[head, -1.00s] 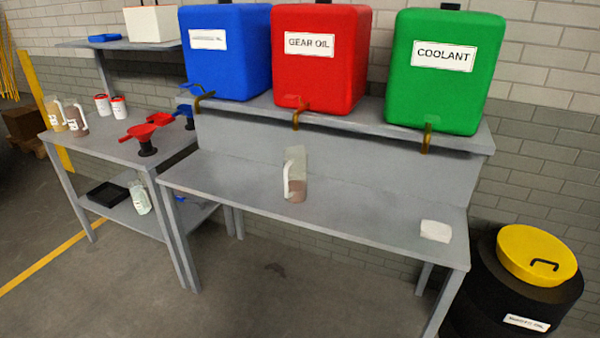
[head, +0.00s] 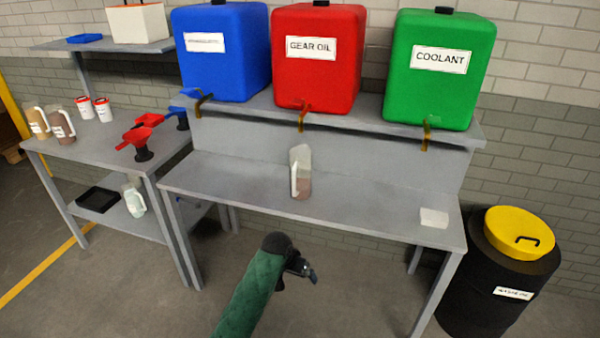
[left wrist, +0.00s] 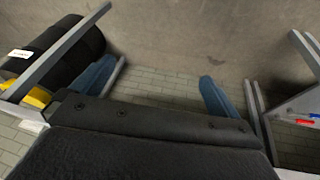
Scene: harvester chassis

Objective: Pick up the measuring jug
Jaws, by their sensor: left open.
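A clear measuring jug (head: 302,186) with a pale handle on its left side and brown liquid low inside stands upright on the grey bench (head: 230,185), below the red gear oil tank. My left arm, in a green sleeve, comes up from the bottom of the head view. My left gripper (head: 309,273) is in front of the bench and below its front edge, apart from the jug. In the left wrist view my left gripper (left wrist: 158,75) has its two blue-grey fingers wide apart with nothing between them. The jug does not show there. My right gripper is not in view.
Blue, red (head: 318,60) and green (head: 440,75) tanks with taps stand on the shelf above. A black drum (head: 495,285) stands right. The left table (head: 95,150) holds jugs, tubs and red funnels. Bench space around the jug is clear.

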